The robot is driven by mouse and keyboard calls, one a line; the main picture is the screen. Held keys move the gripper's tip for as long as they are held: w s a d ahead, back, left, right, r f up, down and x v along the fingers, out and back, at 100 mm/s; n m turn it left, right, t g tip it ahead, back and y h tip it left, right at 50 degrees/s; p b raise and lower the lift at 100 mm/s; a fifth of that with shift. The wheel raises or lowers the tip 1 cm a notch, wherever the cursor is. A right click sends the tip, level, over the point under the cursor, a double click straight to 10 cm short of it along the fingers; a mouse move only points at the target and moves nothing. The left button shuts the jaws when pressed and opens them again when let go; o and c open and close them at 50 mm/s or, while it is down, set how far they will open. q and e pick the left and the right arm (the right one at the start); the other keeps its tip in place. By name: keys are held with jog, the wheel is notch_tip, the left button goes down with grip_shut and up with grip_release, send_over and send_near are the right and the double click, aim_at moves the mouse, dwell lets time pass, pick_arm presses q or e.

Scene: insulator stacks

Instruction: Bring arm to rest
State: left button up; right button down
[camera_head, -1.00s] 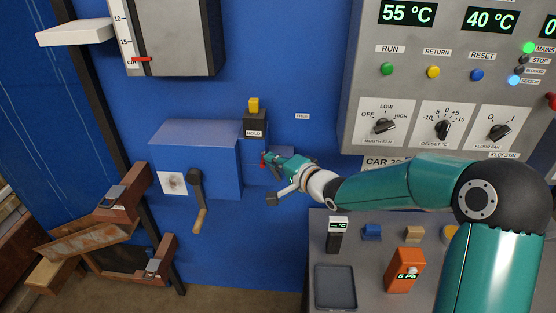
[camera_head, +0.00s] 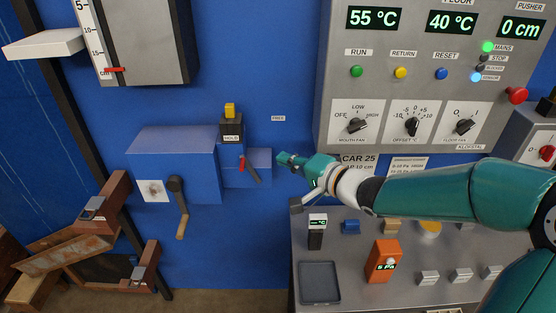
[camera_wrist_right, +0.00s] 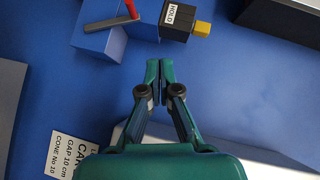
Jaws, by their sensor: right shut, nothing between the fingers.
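My right arm comes in from the right in the head view, and its gripper (camera_head: 284,159) points left, just right of a small blue box with a red-tipped lever (camera_head: 248,168). In the right wrist view my right gripper (camera_wrist_right: 160,66) has its fingers together with nothing between them. The lever (camera_wrist_right: 110,22) shows at the top of that view, beyond the fingertips and apart from them. My left gripper is in neither view.
The grey control panel (camera_head: 335,75) is above my arm. A shelf with an orange meter (camera_head: 383,261) and a grey tray (camera_head: 320,283) lies below it.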

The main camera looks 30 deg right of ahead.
dwell(0.5)
jog(key=s+a+f+g+y, duration=0.15)
jog(key=a+f, duration=0.35)
jog(key=f, duration=0.5)
jog(key=s+a+f+g, duration=0.2)
jog(key=a+f+g, duration=0.15)
jog(key=f, duration=0.55)
jog(key=s+a+f+g, duration=0.2)
jog(key=a+f, duration=0.4)
jog(key=f, duration=0.4)
jog(key=s+a+f+n+g, duration=0.1)
jog(key=s+f+n+g, duration=0.2)
jog(key=s, duration=0.6)
jog(key=s+a+f+n+g+h, duration=0.1)
jog(key=s+f+n+g, duration=0.3)
jog(key=s+f+n, duration=0.3)
notch_tip(320, 180, down, 3)
jog(key=shift+s+a+f+n, duration=0.1)
jog(key=shift+s+a+n, duration=0.2)
jog(key=shift+s, duration=0.75)
